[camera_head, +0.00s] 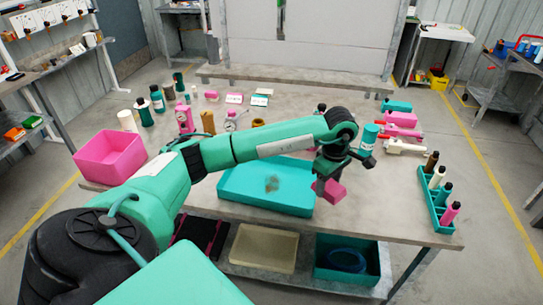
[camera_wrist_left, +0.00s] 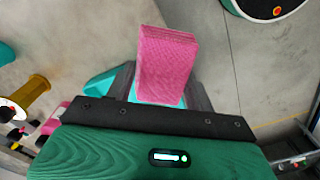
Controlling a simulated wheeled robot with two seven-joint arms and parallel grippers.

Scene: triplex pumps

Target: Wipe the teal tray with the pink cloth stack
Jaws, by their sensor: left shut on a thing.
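The teal tray (camera_head: 240,190) lies on the table in the middle of the head view, with a brownish smudge (camera_head: 271,184) on its floor. My left gripper (camera_head: 324,180) is at the tray's right end and is shut on the pink cloth stack (camera_head: 331,191). The stack also shows in the left wrist view (camera_wrist_left: 167,62), sticking out between the dark fingers. In the head view the stack appears over or just at the tray's right rim; I cannot tell whether it touches. My left arm hides part of the tray's back edge. My right gripper is not in view.
A pink bin (camera_head: 110,156) stands left of the tray. A teal rack with several bottles (camera_head: 437,205) stands at the right table edge. Pink and teal tools (camera_head: 403,120) lie at the back right. Bottles and gauges line the back left. Bare tabletop (camera_head: 385,195) lies between tray and rack.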

